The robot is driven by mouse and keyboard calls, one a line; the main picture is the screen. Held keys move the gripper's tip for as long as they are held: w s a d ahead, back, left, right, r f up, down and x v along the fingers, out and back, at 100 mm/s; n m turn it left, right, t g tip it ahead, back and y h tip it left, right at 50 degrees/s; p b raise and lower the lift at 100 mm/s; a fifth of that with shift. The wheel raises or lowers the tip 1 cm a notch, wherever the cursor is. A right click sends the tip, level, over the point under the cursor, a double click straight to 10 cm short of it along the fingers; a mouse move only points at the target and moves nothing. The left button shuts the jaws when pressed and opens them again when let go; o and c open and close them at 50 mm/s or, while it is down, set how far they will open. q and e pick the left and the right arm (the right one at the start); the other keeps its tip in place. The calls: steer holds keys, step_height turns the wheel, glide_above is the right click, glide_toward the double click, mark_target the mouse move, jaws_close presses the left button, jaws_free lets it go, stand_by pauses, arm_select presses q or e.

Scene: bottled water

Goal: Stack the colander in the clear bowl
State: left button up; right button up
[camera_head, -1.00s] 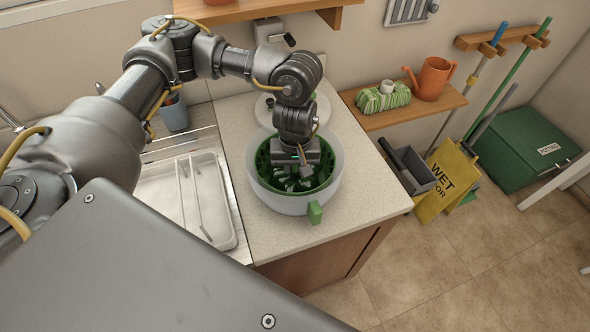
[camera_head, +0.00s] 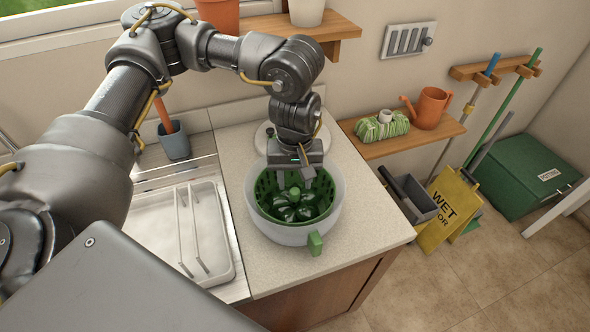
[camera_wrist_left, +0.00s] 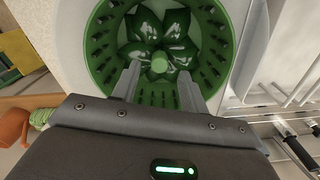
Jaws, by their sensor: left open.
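The green colander (camera_head: 264,203) sits inside the pale bowl (camera_head: 279,234) on the counter, its rim close to level with the bowl's rim. Its green handle (camera_head: 315,243) sticks out at the front. The wrist view shows the colander (camera_wrist_left: 103,47) from above, with slotted walls and glossy dark green petal shapes around a green knob. The bowl's pale rim (camera_wrist_left: 73,35) surrounds it. My left gripper (camera_head: 295,183) is open and empty, over the back part of the colander. Its two fingers (camera_wrist_left: 160,78) stand apart in the wrist view. My right gripper is out of view.
A white tray with dividers (camera_head: 180,250) lies left of the bowl. A grey cup (camera_head: 175,142) and a round pale item (camera_head: 266,136) stand behind. Free counter (camera_head: 355,215) lies right of the bowl. A wooden shelf (camera_head: 345,27) with pots is above.

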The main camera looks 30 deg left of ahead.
mark_target(295, 192)
arm_select(q)
steer(key=shift+r+b, duration=0.3)
steer(key=shift+r, duration=1.85)
steer(key=shift+s+f, duration=0.1)
